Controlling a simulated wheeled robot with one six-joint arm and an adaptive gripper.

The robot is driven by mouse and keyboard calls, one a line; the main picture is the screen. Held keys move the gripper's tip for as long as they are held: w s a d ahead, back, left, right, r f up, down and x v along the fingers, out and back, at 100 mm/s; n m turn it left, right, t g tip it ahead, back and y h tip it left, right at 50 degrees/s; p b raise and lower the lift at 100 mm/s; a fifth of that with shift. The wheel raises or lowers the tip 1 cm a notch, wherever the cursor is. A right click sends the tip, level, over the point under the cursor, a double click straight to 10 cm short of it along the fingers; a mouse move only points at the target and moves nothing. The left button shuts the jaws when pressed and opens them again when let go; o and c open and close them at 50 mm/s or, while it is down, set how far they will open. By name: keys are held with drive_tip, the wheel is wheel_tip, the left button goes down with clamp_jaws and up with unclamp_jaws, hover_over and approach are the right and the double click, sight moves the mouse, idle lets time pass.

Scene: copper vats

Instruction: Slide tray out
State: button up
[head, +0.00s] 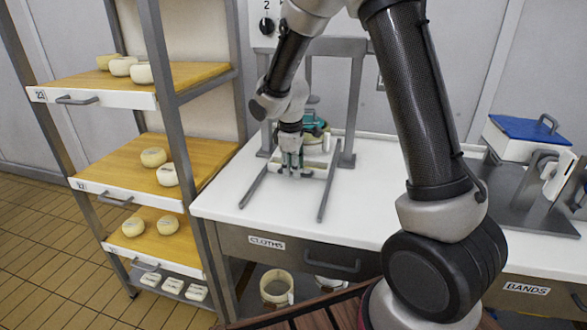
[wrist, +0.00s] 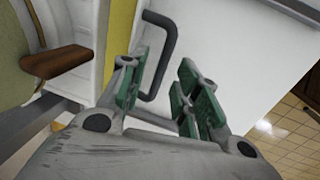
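Three wood-topped trays with white fronts and grey handles sit in the rack at left: an upper tray (head: 105,97) marked 23, a middle tray (head: 120,192) and a lower tray (head: 150,247). Round pale cheeses lie on each. My gripper (head: 291,168) points down over the white worktop, between two grey rails, apart from the rack in the picture. In the wrist view, my gripper (wrist: 160,100) has its green-padded fingers apart. A dark grey handle (wrist: 170,45) on a white surface shows beyond and partly between them. I cannot tell whether they touch it, or what it belongs to.
The grey rack post (head: 165,90) stands between the trays and the worktop (head: 225,203). Grey rails (head: 327,190) and an upright frame (head: 352,100) surround my gripper. A blue-lidded box (head: 520,135) stands at right. Tiled floor (head: 40,240) is clear at left.

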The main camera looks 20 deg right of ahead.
drive_tip(key=shift+f, duration=0.45)
clamp_jaws()
